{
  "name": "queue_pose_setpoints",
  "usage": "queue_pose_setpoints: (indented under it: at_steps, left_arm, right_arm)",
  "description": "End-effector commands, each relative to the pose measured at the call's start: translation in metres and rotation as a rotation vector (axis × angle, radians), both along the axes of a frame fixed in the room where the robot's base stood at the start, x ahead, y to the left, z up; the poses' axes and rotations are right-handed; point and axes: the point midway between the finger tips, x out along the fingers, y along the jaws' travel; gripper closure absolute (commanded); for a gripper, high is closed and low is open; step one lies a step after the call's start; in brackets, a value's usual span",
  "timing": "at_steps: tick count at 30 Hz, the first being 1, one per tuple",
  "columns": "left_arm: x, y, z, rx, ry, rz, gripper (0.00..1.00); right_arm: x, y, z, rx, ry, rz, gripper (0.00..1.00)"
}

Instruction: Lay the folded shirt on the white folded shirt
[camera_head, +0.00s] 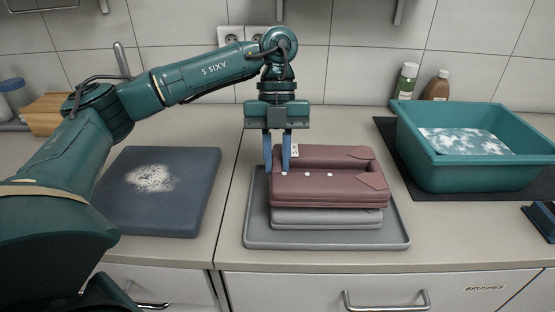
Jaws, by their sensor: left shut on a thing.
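The folded shirt (335,187) is maroon, with a collar and pale buttons. It lies flat over the white folded shirt (325,218), which looks pale grey here, and nearly covers it. Only the front edge and sides of the white shirt show. No clear gap shows between the two, but I cannot tell if the upper one's full weight rests there. Both are over a grey tray (255,222). My left gripper (279,165) points down, its blue fingers shut on the maroon shirt's left part, near a small white tag. My right gripper is not in view.
A teal basin (455,170) with foamy water stands on a dark mat (405,160) at right, two bottles (407,80) behind it. A dark blue board (180,210) with white powder lies left. A blue object (541,220) sits at the right edge.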

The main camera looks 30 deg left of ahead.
Motion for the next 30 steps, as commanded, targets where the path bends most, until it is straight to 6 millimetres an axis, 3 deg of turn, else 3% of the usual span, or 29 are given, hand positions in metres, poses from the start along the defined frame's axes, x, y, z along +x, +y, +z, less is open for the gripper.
queue_pose_setpoints:
  at_steps: [20, 21, 28, 30]
  left_arm:
    - [0.0, -0.001, -0.017, -0.003, -0.003, -0.003, 1.0]
    - [0.0, 0.0, -0.017, -0.001, -0.002, -0.002, 0.78]
    - [0.0, 0.0, -0.017, -0.001, -0.002, -0.001, 0.6]
    - [0.0, 0.0, -0.017, -0.001, -0.002, -0.001, 0.6]
  right_arm:
    - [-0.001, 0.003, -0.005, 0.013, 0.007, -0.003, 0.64]
    - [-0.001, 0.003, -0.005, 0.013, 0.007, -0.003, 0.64]
    - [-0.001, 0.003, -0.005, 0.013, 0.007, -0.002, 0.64]
    - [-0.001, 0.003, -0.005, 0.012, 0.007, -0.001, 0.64]
